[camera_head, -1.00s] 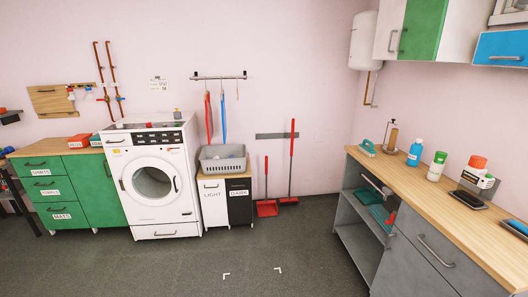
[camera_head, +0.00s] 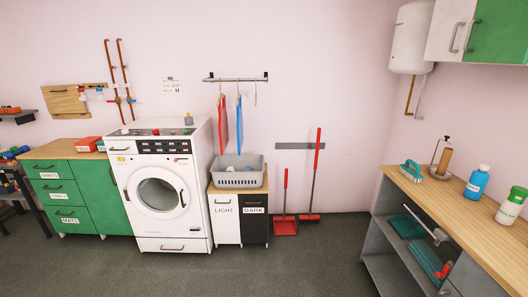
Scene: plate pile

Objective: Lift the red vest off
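The red vest (camera_head: 223,126) hangs from the wall rail (camera_head: 236,79), edge-on to me, to the left of a blue garment (camera_head: 239,125). It hangs above the grey laundry basket (camera_head: 238,172) and just right of the washing machine (camera_head: 158,184). A bare hanger (camera_head: 256,95) hangs at the rail's right end. How the vest is fixed to the rail is too small to tell. Neither of my grippers shows in the head view.
The basket stands on a cabinet (camera_head: 240,217) marked LIGHT and DARK. A red dustpan (camera_head: 285,226) and a broom (camera_head: 314,180) lean by the wall to its right. A wooden counter (camera_head: 450,210) runs along the right. The floor ahead is clear.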

